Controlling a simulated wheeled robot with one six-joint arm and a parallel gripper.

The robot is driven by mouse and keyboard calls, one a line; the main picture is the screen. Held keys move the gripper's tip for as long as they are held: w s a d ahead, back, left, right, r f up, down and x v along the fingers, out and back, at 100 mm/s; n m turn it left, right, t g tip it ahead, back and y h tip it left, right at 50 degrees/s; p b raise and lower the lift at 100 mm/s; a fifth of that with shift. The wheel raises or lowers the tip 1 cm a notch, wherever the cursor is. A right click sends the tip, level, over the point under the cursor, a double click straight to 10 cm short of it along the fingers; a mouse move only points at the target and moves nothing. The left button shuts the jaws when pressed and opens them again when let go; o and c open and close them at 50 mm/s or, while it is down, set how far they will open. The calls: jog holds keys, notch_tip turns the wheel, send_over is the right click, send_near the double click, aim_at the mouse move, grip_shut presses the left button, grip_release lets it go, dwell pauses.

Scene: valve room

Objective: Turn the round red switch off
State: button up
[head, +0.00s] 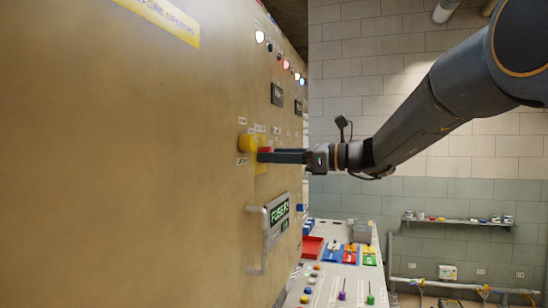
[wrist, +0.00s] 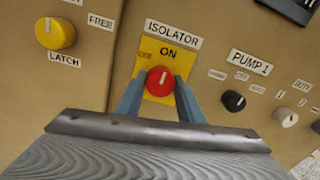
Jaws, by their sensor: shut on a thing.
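The round red switch (wrist: 160,80) sits on a yellow plate (wrist: 168,57) marked ON, under an ISOLATOR label (wrist: 173,33), in the wrist view. Its white pointer mark is tilted a little to the right of straight up, toward the ON text. My gripper (wrist: 158,88) is shut on the red switch, one blue-grey finger on each side. In the head view my gripper (head: 272,156) reaches the panel from the right, and only a bit of red (head: 265,150) shows by its tips.
A yellow knob (wrist: 55,33) marked FREE and LATCH is left of the switch. A black knob (wrist: 234,101) under PUMP 1 and a grey knob (wrist: 285,117) are to the right. A handle (head: 256,240) juts from the panel (head: 130,150) below my gripper.

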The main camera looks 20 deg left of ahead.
jog(key=shift+f+n+b, duration=0.1)
jog(key=shift+n+b, duration=0.2)
jog(key=shift+b, duration=0.25)
jog(key=n+b, duration=1.7)
jog(key=b, duration=1)
jog(key=shift+g, duration=0.3)
jog(key=shift+n, duration=0.3)
jog(key=o, duration=1.1)
jog(key=shift+d, duration=0.1)
